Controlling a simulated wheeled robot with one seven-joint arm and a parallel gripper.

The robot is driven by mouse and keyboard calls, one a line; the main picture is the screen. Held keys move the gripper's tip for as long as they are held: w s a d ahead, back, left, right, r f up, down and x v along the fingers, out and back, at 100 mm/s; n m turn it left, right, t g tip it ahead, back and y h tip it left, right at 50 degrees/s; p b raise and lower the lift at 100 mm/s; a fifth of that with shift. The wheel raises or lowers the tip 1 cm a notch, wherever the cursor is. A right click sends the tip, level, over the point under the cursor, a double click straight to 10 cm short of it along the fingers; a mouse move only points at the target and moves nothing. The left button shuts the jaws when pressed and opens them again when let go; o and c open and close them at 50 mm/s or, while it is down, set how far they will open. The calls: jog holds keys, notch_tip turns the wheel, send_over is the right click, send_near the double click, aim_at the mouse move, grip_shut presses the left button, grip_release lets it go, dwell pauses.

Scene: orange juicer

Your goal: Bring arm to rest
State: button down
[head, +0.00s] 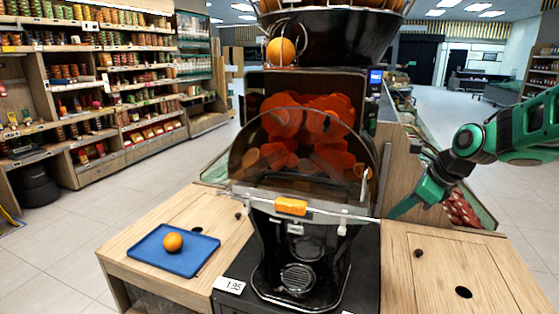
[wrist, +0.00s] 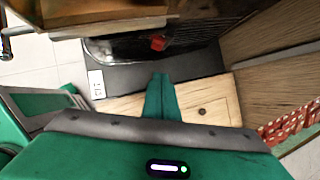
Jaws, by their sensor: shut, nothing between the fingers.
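My gripper (head: 392,214) is at the right of the juicer in the head view, pointing down and left, above the right part of the wooden counter. In the wrist view my gripper (wrist: 162,76) shows its green fingers together, with nothing between them. The orange juicer (head: 307,150) stands in the middle with its clear curved cover and orange handle (head: 291,207) at the front. My fingertips are close to the right side of the cover; I cannot tell whether they touch.
A blue tray (head: 200,262) with one orange (head: 173,242) lies on the left wooden counter (head: 130,255). The right wooden counter (head: 440,290) is bare apart from its holes. A crate of red packages (head: 462,210) is behind my gripper. A price card (head: 229,285) sits at the juicer's front left.

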jog(key=s+d+f+n+g+h, duration=0.1)
jog(key=s+d+n, duration=0.1)
jog(key=s+n, duration=0.4)
jog(key=s+d+f+n+g+h, duration=0.1)
jog(key=s+n, duration=0.6)
jog(key=s, duration=0.8)
jog(key=s+d+f+n+g+h, duration=0.1)
jog(key=s+d+f+n+g, duration=0.2)
jog(key=s+n, duration=0.3)
jog(key=s+d, duration=0.1)
jog(key=s, duration=0.3)
jog(key=shift+s+d+f+n, duration=0.15)
jog(key=shift+s+d+n, duration=0.05)
jog(key=shift+s+n, duration=0.1)
